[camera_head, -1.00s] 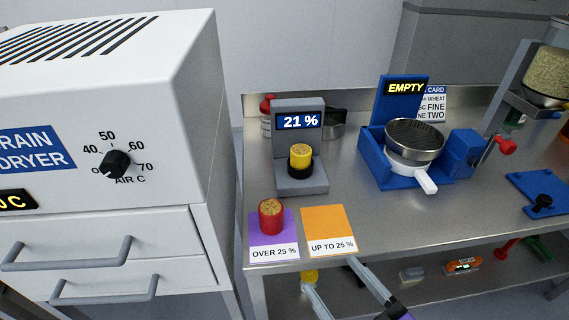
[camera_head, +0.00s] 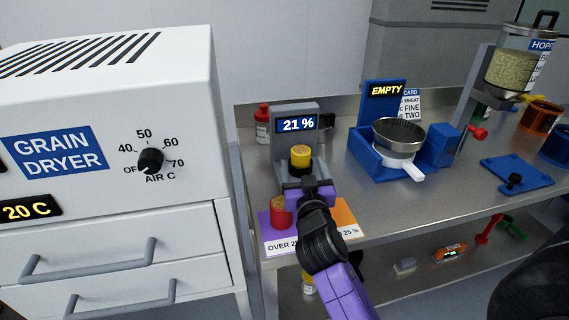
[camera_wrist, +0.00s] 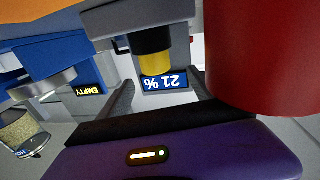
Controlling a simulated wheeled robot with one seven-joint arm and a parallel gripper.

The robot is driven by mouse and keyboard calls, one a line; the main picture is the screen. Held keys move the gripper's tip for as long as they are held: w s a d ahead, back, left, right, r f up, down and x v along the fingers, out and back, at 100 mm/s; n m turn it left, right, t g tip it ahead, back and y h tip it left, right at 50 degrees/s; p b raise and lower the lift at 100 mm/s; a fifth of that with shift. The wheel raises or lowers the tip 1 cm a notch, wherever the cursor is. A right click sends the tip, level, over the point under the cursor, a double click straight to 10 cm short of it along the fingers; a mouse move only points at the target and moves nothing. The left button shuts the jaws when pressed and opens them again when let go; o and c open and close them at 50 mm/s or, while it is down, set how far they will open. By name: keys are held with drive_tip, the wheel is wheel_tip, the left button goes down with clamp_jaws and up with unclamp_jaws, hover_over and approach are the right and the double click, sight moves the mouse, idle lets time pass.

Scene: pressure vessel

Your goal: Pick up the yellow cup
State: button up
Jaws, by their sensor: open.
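The yellow cup (camera_head: 301,158), filled with grain, stands upright on a black base on the grey moisture meter (camera_head: 290,140), whose display reads 21 %. My gripper (camera_head: 312,184) is just in front of the meter, near the cup; its fingertips are hard to make out there. In the wrist view, which is upside down, the yellow cup (camera_wrist: 155,64) shows between the two spread fingers of my open gripper (camera_wrist: 160,93). Nothing is between them that they touch, as far as I can see. A red cup (camera_head: 281,211) with grain stands on the purple card, close to my gripper's side.
The red cup (camera_wrist: 265,50) looms large in the wrist view. The orange card (camera_head: 345,215) lies partly behind my arm. A blue stand with a sieve (camera_head: 400,140) marked EMPTY is to the right. The grain dryer (camera_head: 110,130) stands left. Bare steel bench (camera_head: 430,210) lies to the right.

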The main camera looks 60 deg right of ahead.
sight(302, 156)
drive_tip(key=shift+s+d+f+m, duration=0.15)
drive_tip(key=shift+d+m, duration=0.05)
drive_tip(key=shift+m, duration=0.2)
drive_tip(key=p+x, duration=0.1)
drive_tip(key=x, duration=0.2)
drive_tip(key=p+x, duration=0.1)
drive_tip(key=x, duration=0.2)
drive_tip(key=shift+d+r+p, duration=0.2)
drive_tip(key=shift+d+p, duration=0.1)
drive_tip(key=shift+p, duration=0.1)
drive_tip(key=shift+w+d+f, duration=0.15)
drive_tip(key=shift+w+d, duration=0.2)
drive_tip(key=shift+d, duration=0.05)
clamp_jaws()
wheel_tip(302, 156, up, 20)
drive_tip(key=shift+f+p, duration=0.25)
drive_tip(key=shift+p, duration=0.2)
